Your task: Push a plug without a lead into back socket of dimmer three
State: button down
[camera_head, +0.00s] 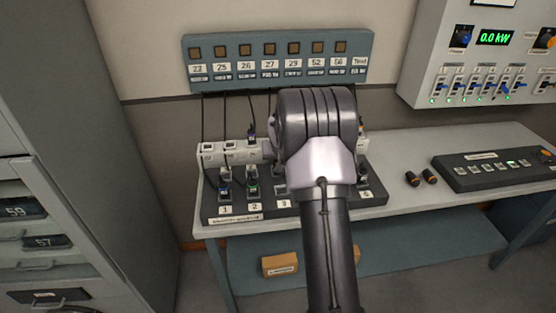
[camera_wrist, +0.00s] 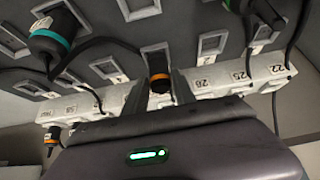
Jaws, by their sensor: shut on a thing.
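My gripper (camera_wrist: 161,84) is shut on a black plug with an orange band (camera_wrist: 158,84), seen in the wrist view. No lead shows on this plug. Its black end is at a square socket (camera_wrist: 153,48) of the dark dimmer block; I cannot tell how deep it sits. In the head view the dimmer block (camera_head: 237,215) stands on the table, with labels 1, 2, 3 and 6 readable. My arm hides the gripper, the held plug and most of the block's middle there. The label of dimmer three (camera_head: 284,205) shows just left of my arm.
Leads hang from the wall panel (camera_head: 280,78) to the white strip (camera_head: 212,156) behind the block. Plugs with leads stand in dimmers one (camera_head: 224,189) and two (camera_head: 252,187). Two loose plugs (camera_head: 412,178) lie on the table beside a fader desk (camera_head: 500,167).

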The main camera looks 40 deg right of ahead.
jog(key=shift+f, duration=0.1)
dwell(0.3)
jog(key=shift+f+b, duration=0.35)
jog(key=shift+b, duration=0.1)
dwell(0.3)
jog(key=c, duration=0.9)
grip_release()
jog(key=shift+c, duration=0.2)
jog(key=shift+r, duration=0.1)
